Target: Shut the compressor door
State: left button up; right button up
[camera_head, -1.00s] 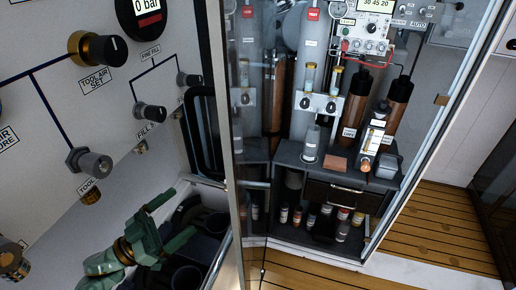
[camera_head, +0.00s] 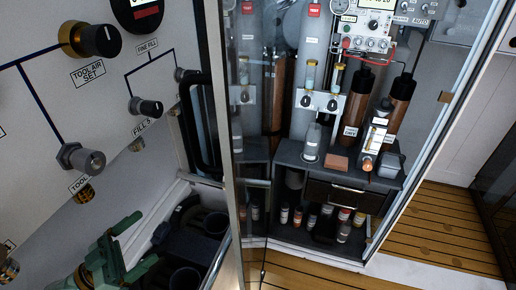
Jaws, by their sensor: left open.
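A tall glass-fronted metal frame (camera_head: 212,60) runs down the middle of the head view. I cannot tell for sure whether it is the compressor door, nor how far it stands open. My left gripper (camera_head: 138,243) is green and open, low at the left, below the grey panel and to the left of the frame's lower end. It holds nothing that I can see and appears apart from the frame. My right gripper is not in view.
A grey panel (camera_head: 45,120) with several knobs fills the left. A dark recess with round openings (camera_head: 186,277) lies beside my left gripper. Behind the glass stand shelves (camera_head: 330,178) with bottles and gauges. Bare wood-slatted floor (camera_head: 440,215) shows at the right.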

aim_at(249, 219)
jog(key=k+l, duration=0.65)
jog(key=k, duration=0.25)
